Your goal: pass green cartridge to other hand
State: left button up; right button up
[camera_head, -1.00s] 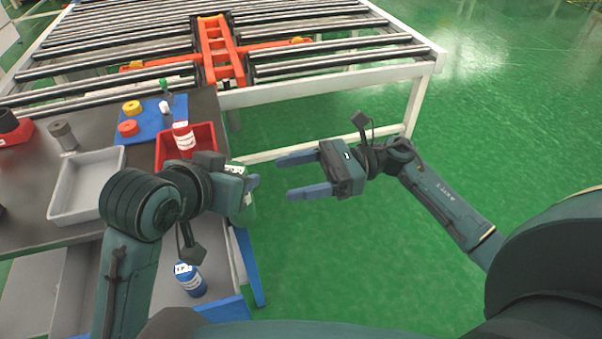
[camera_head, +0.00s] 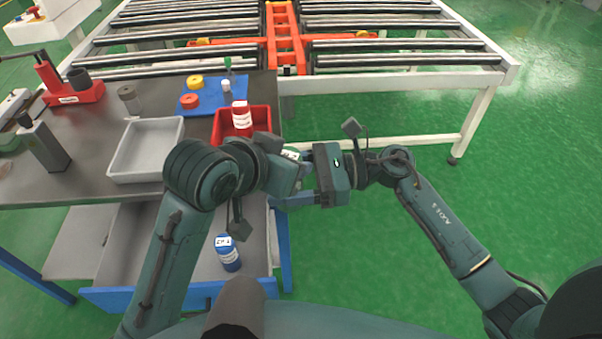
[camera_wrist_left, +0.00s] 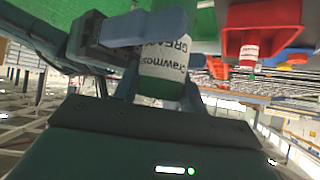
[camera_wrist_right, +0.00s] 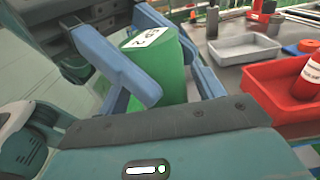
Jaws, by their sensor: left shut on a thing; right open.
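The green cartridge (camera_wrist_right: 172,72) has a white label, which shows in the left wrist view (camera_wrist_left: 163,62). My left gripper (camera_wrist_left: 158,92) is shut on it and holds it in the air beside the workbench. In the head view the left gripper (camera_head: 292,178) and the right gripper (camera_head: 290,200) meet, and they mostly hide the cartridge. My right gripper (camera_wrist_right: 172,85) is open, with its blue fingers on either side of the cartridge. I cannot tell whether those fingers touch it.
A grey tray (camera_head: 124,168) is on the workbench. A blue bottle (camera_head: 228,254) stands in the open drawer below. Green floor on the right is clear.

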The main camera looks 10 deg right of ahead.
jog(key=shift+a, duration=0.1)
jog(key=shift+c, duration=0.6)
jog(key=c, duration=1)
pick_arm(q)
jog(key=o, duration=1)
pick_arm(e)
jog(key=shift+c, duration=0.3)
pick_arm(q)
jog(key=shift+o, duration=0.9)
jog(key=shift+s+d, duration=0.15)
pick_arm(e)
jog(key=shift+r, duration=0.1)
